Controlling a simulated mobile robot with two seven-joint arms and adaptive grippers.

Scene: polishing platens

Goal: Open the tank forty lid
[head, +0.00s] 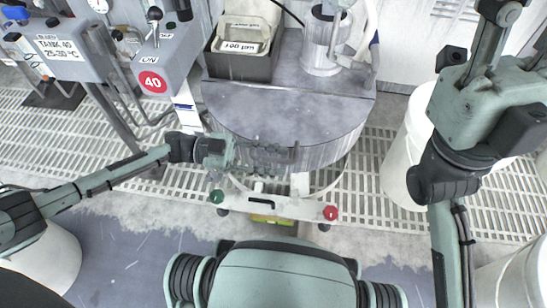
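Tank forty is a round grey metal tank (310,154) in the middle of the head view. Its flat grey lid (300,108) lies level over the front part of the top and looks shut. My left gripper (292,156) comes in from the left and reaches across the front of the tank, just below the lid's front edge. Its fingers blend with the grey metal, so their gap and any contact with the lid are unclear. My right arm rises along the right side; its dark end parts (488,45) run to the top edge, and its fingertips cannot be made out.
A grey bin (238,66) with a labelled white tray stands behind the lid, beside a metal cylinder (322,45). Control boxes marked TANK 40 (62,48) and 40 (165,62) stand left. White drums (408,150) stand right. Slatted grating (365,190) surrounds the tank.

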